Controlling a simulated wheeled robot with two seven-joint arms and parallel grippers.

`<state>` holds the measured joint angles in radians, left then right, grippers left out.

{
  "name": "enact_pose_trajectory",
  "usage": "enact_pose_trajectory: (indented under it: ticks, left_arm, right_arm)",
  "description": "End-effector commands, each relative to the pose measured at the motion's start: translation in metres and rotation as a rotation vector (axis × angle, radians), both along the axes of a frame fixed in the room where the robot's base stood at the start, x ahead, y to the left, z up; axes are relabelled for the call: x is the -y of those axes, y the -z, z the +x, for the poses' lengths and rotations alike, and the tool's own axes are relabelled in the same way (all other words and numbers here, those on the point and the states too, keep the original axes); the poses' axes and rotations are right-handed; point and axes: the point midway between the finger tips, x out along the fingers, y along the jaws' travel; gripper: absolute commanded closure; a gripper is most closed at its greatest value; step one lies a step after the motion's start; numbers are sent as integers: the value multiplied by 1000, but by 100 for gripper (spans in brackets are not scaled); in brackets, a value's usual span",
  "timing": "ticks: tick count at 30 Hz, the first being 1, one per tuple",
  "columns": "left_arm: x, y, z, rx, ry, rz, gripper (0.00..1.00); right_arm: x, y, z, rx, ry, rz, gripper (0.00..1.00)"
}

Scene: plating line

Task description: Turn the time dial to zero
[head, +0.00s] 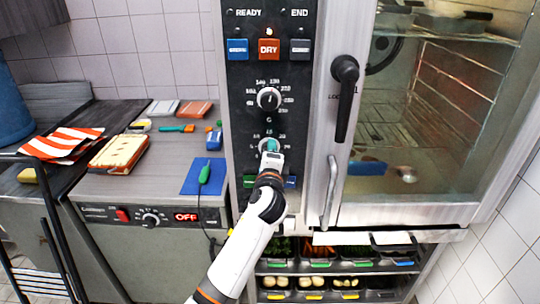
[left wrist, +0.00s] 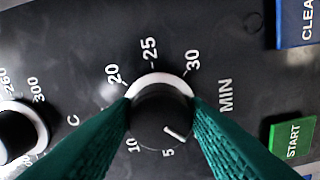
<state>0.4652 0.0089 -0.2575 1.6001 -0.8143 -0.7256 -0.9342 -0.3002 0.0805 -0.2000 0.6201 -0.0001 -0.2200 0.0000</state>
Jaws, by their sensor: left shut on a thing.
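The time dial (left wrist: 158,112) is a black knob with a pale rim, on the dark control panel. Its white pointer line slants to the lower right, past the 5 mark, toward the part of the scale that a finger covers. The numbers 10, 20, 25 and 30 also show. My left gripper (left wrist: 161,112) has its green fingers closed on the knob from both sides. In the head view the left gripper (head: 270,146) covers most of the dial. My right gripper is not in view.
The temperature dial (head: 268,99) sits above; READY and END lights and the DRY button (head: 269,47) are higher. The oven door handle (head: 344,98) stands out to the right. A counter (head: 150,188) lies left.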

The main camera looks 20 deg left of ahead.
Motion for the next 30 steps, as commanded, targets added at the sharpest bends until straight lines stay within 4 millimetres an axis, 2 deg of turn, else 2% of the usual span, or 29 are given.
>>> enact_pose_trajectory:
  ticks: [8, 9, 12, 13, 23, 26, 30]
  left_arm:
    - [0, 1, 0, -2, 1, -3, 82]
    - [0, 1, 0, -2, 1, -3, 56]
    - [0, 1, 0, -2, 1, -3, 40]
    - [0, 1, 0, -1, 1, -1, 37]
    - [1, 1, -3, -1, 1, 0, 37]
    - [5, 2, -14, 1, 2, 0, 37]
    - [12, 3, -40, -1, 2, -2, 37]
  right_arm:
    - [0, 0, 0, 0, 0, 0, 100]
    - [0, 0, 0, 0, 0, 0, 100]
    - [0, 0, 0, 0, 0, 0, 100]
    - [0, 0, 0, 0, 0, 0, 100]
    - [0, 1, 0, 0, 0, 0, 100]
    - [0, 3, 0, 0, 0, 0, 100]
    - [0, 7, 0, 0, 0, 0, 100]
